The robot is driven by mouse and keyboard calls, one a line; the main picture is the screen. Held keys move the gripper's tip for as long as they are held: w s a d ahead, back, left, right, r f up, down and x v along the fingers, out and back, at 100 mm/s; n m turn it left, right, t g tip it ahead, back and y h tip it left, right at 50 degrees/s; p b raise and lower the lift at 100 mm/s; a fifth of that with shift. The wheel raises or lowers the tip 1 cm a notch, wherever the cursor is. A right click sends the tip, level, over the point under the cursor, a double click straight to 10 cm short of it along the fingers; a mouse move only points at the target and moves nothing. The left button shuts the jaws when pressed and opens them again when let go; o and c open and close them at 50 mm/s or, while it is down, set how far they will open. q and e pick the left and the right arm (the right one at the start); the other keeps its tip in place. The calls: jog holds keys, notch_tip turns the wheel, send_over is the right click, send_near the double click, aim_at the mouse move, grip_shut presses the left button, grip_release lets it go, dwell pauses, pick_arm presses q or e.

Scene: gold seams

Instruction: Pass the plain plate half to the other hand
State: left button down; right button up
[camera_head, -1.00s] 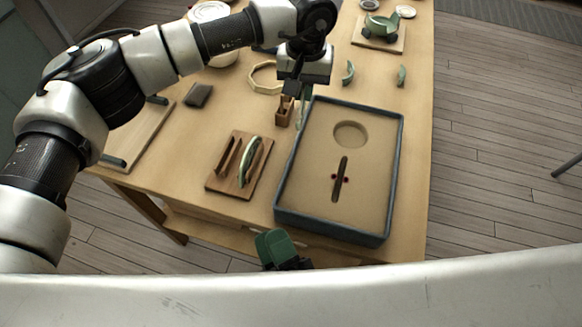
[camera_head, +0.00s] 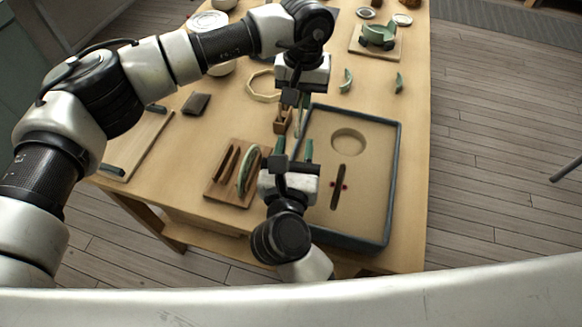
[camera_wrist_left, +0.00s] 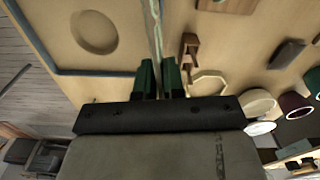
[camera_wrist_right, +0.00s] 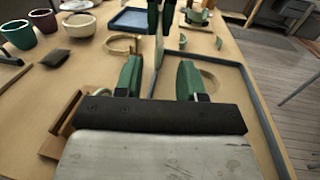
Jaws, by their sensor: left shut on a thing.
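My left gripper (camera_head: 291,98) points down over the table and is shut on a thin, pale green plate half (camera_head: 299,120), which hangs below it. In the left wrist view the plate half (camera_wrist_left: 155,28) shows edge-on between the fingers (camera_wrist_left: 158,76). My right gripper (camera_head: 293,152) is below it in the head view, its green fingers spread. In the right wrist view the plate half (camera_wrist_right: 158,52) lies edge-on between the open fingers (camera_wrist_right: 157,72), with a gap on each side. Another plate half (camera_head: 246,175) stands in a wooden rack (camera_head: 221,190).
A blue-rimmed tray (camera_head: 391,190) with a round recess and a slot lies right of both grippers. A small wooden block (camera_head: 281,122) stands close to the left gripper. An octagonal ring (camera_head: 258,86), a dark pad (camera_head: 196,103) and green shards (camera_head: 346,80) lie farther back.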

aim_at(297, 137)
jog(key=x, duration=0.6)
jog(key=shift+s, duration=0.1)
grip_shut()
pick_arm(q)
jog(key=c, duration=1.1)
grip_release()
jog(key=shift+c, duration=0.2)
jog(key=shift+r, duration=0.1)
